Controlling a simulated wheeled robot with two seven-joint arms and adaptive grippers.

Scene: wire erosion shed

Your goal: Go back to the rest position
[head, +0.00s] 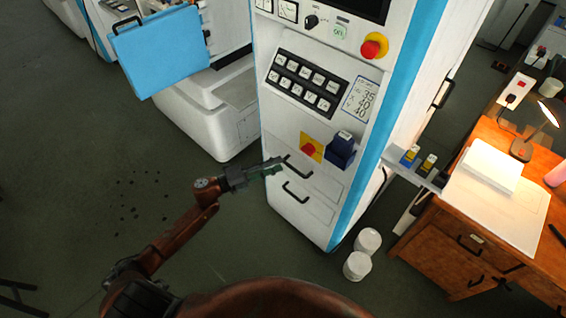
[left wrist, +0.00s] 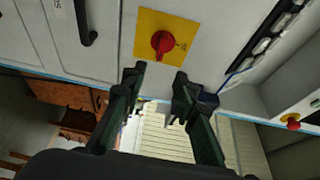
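My left gripper (head: 268,169) is stretched out in front of the white machine cabinet (head: 330,205), just below and left of a red rotary switch (head: 309,150) on a yellow plate. In the left wrist view the gripper's two fingers (left wrist: 158,78) stand apart with nothing between them, so it is open. The red switch (left wrist: 162,42) lies beyond the fingertips there, apart from them in the picture. In the head view the fingertips overlap the upper drawer handle (head: 298,168); I cannot tell whether they touch it. My right gripper is not in view.
A dark blue block (head: 341,151) sits on the cabinet front beside the switch. Two white tubs (head: 357,265) stand on the floor to its right. A wooden desk (head: 440,245) with a lit lamp (head: 522,148) is at the right. Open floor (head: 90,150) lies to the left.

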